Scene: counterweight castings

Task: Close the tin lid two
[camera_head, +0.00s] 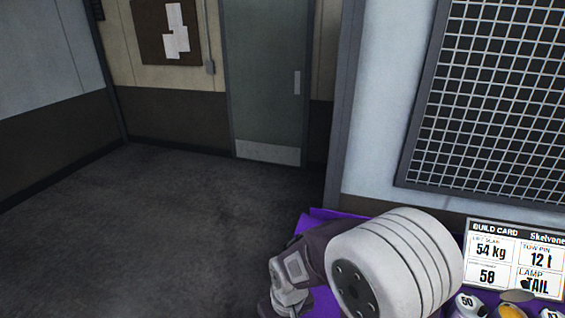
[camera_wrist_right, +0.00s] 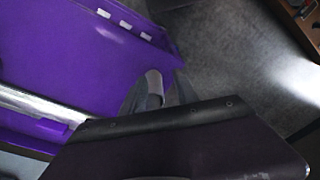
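No tin or tin lid can be made out in either view. In the right wrist view, a dark plate with small rivets fills the bottom; I cannot tell what it belongs to. Grey finger-like parts of my right gripper (camera_wrist_right: 168,90) show just beyond its upper edge, partly hidden by it. I cannot tell whether they are open or shut. My left gripper is in neither view.
A purple surface (camera_wrist_right: 90,60) with a pale strip (camera_wrist_right: 35,103) shows in the wrist view. In the head view, a build card (camera_head: 515,258) stands at right, with round numbered objects (camera_head: 467,305) below it. A mesh panel (camera_head: 490,100) hangs above. The floor (camera_head: 150,230) at left is clear.

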